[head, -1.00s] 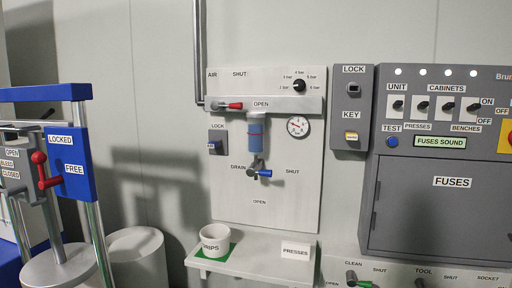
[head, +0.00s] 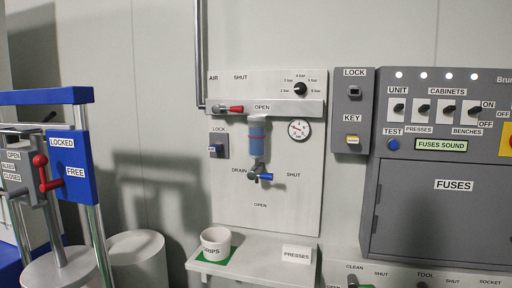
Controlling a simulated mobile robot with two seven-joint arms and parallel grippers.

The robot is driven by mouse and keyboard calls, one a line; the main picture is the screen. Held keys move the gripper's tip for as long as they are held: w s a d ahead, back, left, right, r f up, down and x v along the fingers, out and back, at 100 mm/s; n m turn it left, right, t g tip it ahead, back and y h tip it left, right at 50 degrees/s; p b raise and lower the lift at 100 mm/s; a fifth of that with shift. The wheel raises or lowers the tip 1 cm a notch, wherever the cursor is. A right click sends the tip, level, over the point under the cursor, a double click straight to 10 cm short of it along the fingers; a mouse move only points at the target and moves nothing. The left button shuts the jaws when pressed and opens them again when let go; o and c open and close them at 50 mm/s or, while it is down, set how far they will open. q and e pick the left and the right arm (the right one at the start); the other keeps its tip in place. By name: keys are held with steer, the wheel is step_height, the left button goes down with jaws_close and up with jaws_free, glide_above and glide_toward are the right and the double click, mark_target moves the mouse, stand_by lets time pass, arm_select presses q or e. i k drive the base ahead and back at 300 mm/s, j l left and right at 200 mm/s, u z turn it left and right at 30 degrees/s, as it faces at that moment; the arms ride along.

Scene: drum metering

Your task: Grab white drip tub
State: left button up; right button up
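The white drip tub (head: 215,244), lettered "DRIPS", stands upright on the left part of a white shelf (head: 262,268). A green patch (head: 231,254) shows on the shelf under and beside it. The tub sits below the air panel, a little left of the drain valve (head: 259,173) with its blue handle. The tub's inside is mostly hidden. Neither gripper shows in the head view.
A "PRESSES" sign (head: 297,255) stands on the shelf right of the tub. A press with a blue frame (head: 74,170) stands at the left, with a pale drum (head: 137,260) beside it. A grey fuse cabinet (head: 440,205) fills the right.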

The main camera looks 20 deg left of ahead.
mark_target(216, 244)
steer(key=u, duration=0.45)
steer(key=i+u, duration=0.1)
steer(key=u, duration=0.3)
steer(key=i+u, duration=0.1)
steer(key=u, duration=0.3)
steer(key=i+u, duration=0.15)
steer(key=u, duration=0.25)
steer(key=i+l, duration=0.2)
steer(key=i, duration=0.2)
steer(key=i+l, duration=0.2)
steer(key=i, duration=0.25)
